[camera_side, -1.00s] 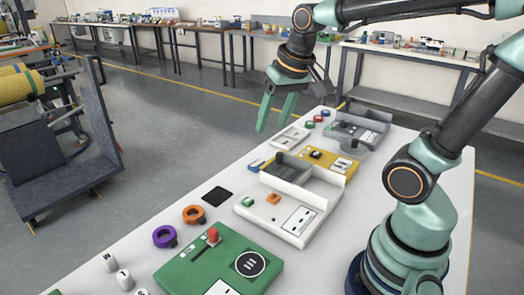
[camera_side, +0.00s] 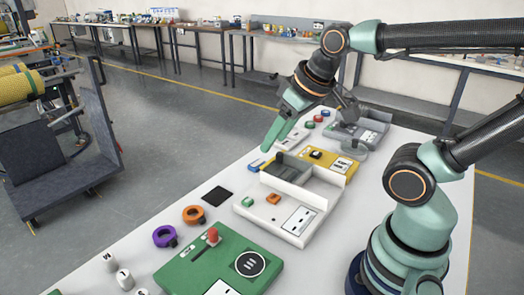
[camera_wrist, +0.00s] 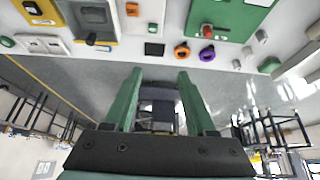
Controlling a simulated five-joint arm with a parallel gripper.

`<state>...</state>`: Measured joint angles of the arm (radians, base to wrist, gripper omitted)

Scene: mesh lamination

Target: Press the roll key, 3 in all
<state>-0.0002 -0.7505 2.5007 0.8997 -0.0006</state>
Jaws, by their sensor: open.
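A white device (camera_side: 262,222) in the middle of the table carries a small green key (camera_side: 248,201) and an orange key (camera_side: 273,198); I cannot read which key is marked roll. The orange key also shows near the top of the wrist view (camera_wrist: 153,27). My gripper (camera_wrist: 160,74) is open and empty, its two green fingers apart. In the side view it hangs over the far left edge of the table, beyond the white device and clear of both keys.
A green box (camera_side: 205,262) with a red knob and black dial stands in front. A yellow device (camera_side: 318,158) and a grey device (camera_side: 350,132) stand farther back. Orange (camera_side: 194,215) and purple (camera_side: 164,236) rings and a black pad (camera_side: 217,194) lie along the left edge.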

